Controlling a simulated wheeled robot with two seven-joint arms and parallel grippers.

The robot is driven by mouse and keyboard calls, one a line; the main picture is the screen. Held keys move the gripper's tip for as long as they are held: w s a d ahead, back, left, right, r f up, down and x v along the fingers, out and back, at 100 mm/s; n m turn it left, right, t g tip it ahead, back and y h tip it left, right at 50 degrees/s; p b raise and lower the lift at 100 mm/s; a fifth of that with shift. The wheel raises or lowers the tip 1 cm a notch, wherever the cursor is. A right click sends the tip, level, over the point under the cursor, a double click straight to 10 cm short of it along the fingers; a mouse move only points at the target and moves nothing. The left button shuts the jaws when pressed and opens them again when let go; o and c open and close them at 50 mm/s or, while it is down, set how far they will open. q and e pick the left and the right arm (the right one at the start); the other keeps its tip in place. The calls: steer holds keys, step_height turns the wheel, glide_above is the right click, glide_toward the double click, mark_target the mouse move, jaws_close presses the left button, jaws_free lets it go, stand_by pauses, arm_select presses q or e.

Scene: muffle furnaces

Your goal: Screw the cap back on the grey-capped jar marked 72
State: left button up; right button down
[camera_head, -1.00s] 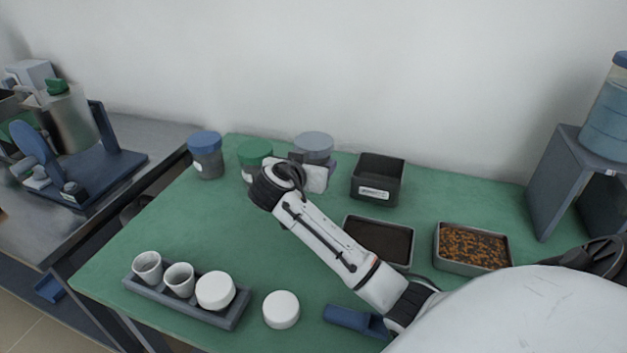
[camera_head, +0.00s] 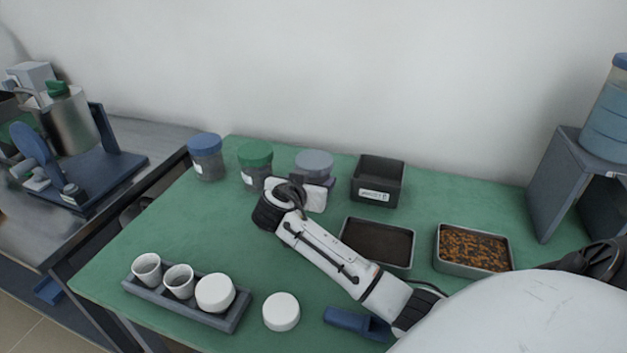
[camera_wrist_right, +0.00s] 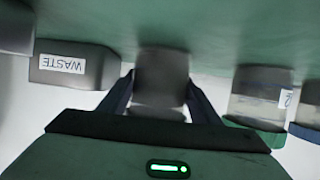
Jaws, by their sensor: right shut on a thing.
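The grey cap (camera_head: 314,160) shows at the back of the green table, level and above my right gripper (camera_head: 312,190). The number 72 is not readable. My left gripper is not in view.
A green-capped jar (camera_head: 254,160) stands close on the left, with a blue-capped jar (camera_head: 206,160) beyond. A black waste bin (camera_head: 378,180) stands close on the right. Two shallow trays (camera_head: 377,242) (camera_head: 472,250) lie nearer. The table's left middle is clear.

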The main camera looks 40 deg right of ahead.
steer(key=shift+f, duration=0.15)
steer(key=c, duration=0.6)
jaws_free()
steer(key=shift+a+r, duration=0.1)
steer(key=shift+r, duration=0.25)
steer(key=p+v, duration=0.5)
steer(key=v, duration=0.5)
steer(key=shift+s+a+p, duration=0.25)
steer(key=shift+a+p, duration=0.05)
steer(key=shift+p, duration=0.05)
steer(key=shift+s+a+r, duration=0.2)
steer(key=shift+s+a, duration=0.05)
steer(key=shift+a, duration=0.2)
